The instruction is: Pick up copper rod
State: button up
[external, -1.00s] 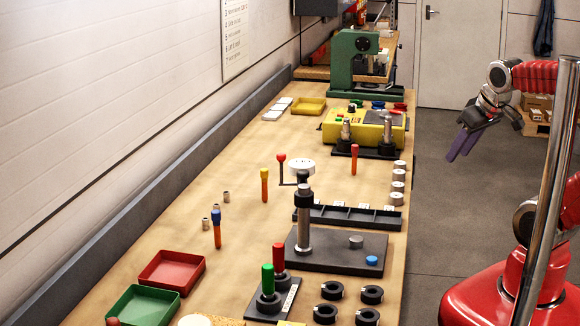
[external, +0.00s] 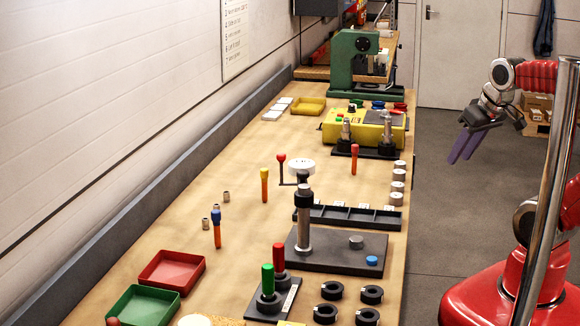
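Several thin upright rods with coloured tops stand on the workbench: an orange-brown one with a blue top (external: 217,232), one with a yellow top (external: 264,187) and an orange-red one with a red top (external: 354,160). I cannot tell for sure which is the copper rod. My gripper (external: 458,159) hangs in the air right of the bench, over the floor, well apart from all the rods. Its two purple fingers point down and left with a small gap between them, and nothing shows in it.
A black stand with a metal post (external: 303,225) and a black slotted rack (external: 350,217) stand mid-bench. A yellow machine (external: 365,130) and green press (external: 342,60) are farther back. Red (external: 172,270) and green (external: 143,305) trays lie at front left. A chrome pole (external: 548,200) stands at right.

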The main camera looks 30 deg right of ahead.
notch_tip(320, 180, up, 5)
jog(key=w+a+r+m+g+y, duration=0.1)
jog(key=w+a+m+g+y, duration=0.15)
jog(key=w+a, duration=0.35)
jog(key=w+a+m+g+y, duration=0.1)
jog(key=w+a+m+y, duration=0.25)
jog(key=a, duration=0.55)
jog(key=w+a+f+m+g+y, duration=0.1)
jog(key=w+a+m+g+y, duration=0.15)
jog(key=w+a, duration=0.4)
jog(key=w+a+m+g+y, duration=0.15)
jog(key=w+a+m, duration=0.25)
jog(key=a, duration=0.6)
jog(key=w+a+f+m+g+y, duration=0.1)
jog(key=w+a+m+y, duration=0.2)
jog(key=w+a, duration=0.35)
jog(key=f, duration=0.5)
jog(key=s+a+f, duration=0.1)
jog(key=f, duration=0.4)
jog(key=s+a+f, duration=0.1)
jog(key=f, duration=0.4)
jog(key=shift+f, duration=0.25)
send_near(221, 224)
jog(key=a+f, duration=0.2)
jog(key=a, duration=0.1)
jog(key=shift+w+a+f, duration=0.15)
